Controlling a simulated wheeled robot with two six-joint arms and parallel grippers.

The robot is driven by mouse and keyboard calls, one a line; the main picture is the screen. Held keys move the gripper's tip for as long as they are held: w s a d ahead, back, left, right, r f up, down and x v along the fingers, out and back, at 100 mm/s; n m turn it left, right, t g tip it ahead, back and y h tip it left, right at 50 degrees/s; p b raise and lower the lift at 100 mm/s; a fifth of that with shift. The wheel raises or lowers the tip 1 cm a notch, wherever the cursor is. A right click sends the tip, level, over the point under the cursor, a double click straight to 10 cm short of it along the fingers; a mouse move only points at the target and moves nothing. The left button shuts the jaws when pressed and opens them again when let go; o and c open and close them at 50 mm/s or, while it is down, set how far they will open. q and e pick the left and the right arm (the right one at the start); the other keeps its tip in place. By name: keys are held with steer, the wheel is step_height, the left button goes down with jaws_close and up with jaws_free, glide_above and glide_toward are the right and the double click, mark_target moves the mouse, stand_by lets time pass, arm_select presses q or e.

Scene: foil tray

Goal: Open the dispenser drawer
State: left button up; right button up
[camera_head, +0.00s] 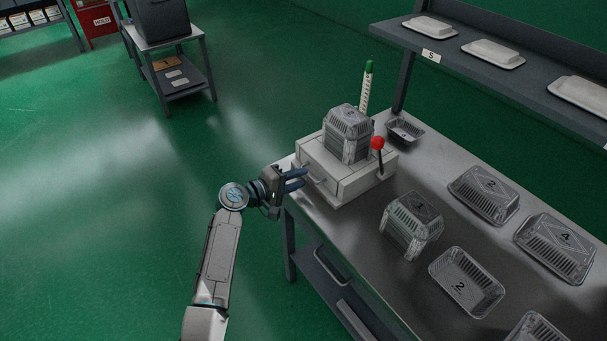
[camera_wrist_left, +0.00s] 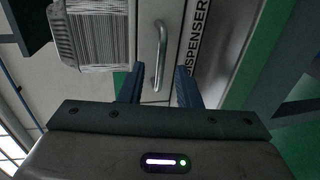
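The drawer's bar handle (camera_wrist_left: 160,55) shows in the left wrist view, beside the word DISPENSER. My left gripper (camera_head: 304,179) is open at the drawer front. In the wrist view its two fingers (camera_wrist_left: 159,84) lie either side of the handle's line; I cannot tell how deep the handle sits between them. My right gripper is out of view.
Another tray stack (camera_head: 411,226) and several numbered foil trays (camera_head: 484,195) lie on the table (camera_head: 345,231) to the right. A small tray (camera_head: 405,130) sits behind the dispenser. A shelf (camera_head: 480,66) runs along the back.

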arm_select(q)
steer(key=shift+x, duration=1.15)
steer(key=c, duration=0.6)
jaws_close()
steer(key=f+v, duration=0.3)
steer(key=v, duration=1.3)
steer(key=shift+s+a+f+p, duration=0.2)
steer(key=shift+s+a+p, duration=0.1)
steer(key=shift+s+a, duration=0.1)
